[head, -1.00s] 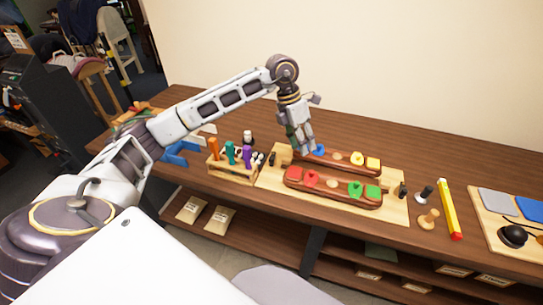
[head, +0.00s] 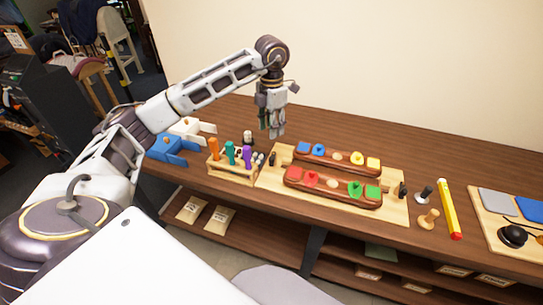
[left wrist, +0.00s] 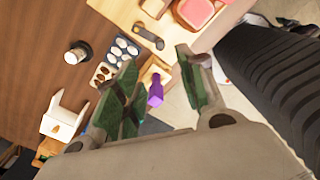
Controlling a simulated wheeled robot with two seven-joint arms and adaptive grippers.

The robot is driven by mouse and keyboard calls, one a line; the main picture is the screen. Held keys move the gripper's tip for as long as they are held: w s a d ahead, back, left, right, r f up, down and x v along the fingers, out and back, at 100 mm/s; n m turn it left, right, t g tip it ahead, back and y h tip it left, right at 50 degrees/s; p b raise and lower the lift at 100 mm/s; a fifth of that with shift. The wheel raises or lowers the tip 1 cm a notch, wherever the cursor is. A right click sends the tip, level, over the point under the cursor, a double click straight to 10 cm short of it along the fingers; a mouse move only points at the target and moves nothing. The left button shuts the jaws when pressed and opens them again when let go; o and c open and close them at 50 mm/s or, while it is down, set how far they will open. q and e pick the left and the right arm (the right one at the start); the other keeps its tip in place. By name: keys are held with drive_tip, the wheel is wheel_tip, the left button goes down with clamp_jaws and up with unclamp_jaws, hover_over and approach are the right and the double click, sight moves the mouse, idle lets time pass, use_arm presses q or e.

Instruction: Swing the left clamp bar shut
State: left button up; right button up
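A pale wooden board (head: 270,181) on the bench carries two long brown holders with coloured blocks, the front one (head: 333,194) and the rear one (head: 335,165). At the board's left end is a small dark bar (head: 272,159), which I take for the left clamp bar. It shows in the left wrist view as a dark grey bar (left wrist: 148,37) lying on the wood; whether it is latched I cannot tell. My left gripper (head: 271,133) hangs above and behind the board's left end, touching nothing. Its green-padded fingers (left wrist: 158,63) are apart and empty. My right gripper is out of view.
A wooden rack (head: 232,172) with orange, teal and purple handles stands left of the board. Blue (head: 172,149) and white (head: 192,129) brackets lie farther left. A dark upright piece (head: 403,190) is at the board's right end. A yellow bar (head: 450,209) lies beyond it.

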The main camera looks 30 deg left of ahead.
sight(272, 158)
use_arm(q)
wheel_tip(272, 158, down, 12)
drive_tip(key=shift+r+p, duration=0.1)
drive_tip(key=shift+p, duration=0.55)
drive_tip(key=shift+f, duration=0.75)
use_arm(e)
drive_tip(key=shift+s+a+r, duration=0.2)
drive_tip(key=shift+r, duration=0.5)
use_arm(q)
drive_tip(key=shift+c, duration=0.5)
drive_tip(key=c, duration=0.7)
clamp_jaws()
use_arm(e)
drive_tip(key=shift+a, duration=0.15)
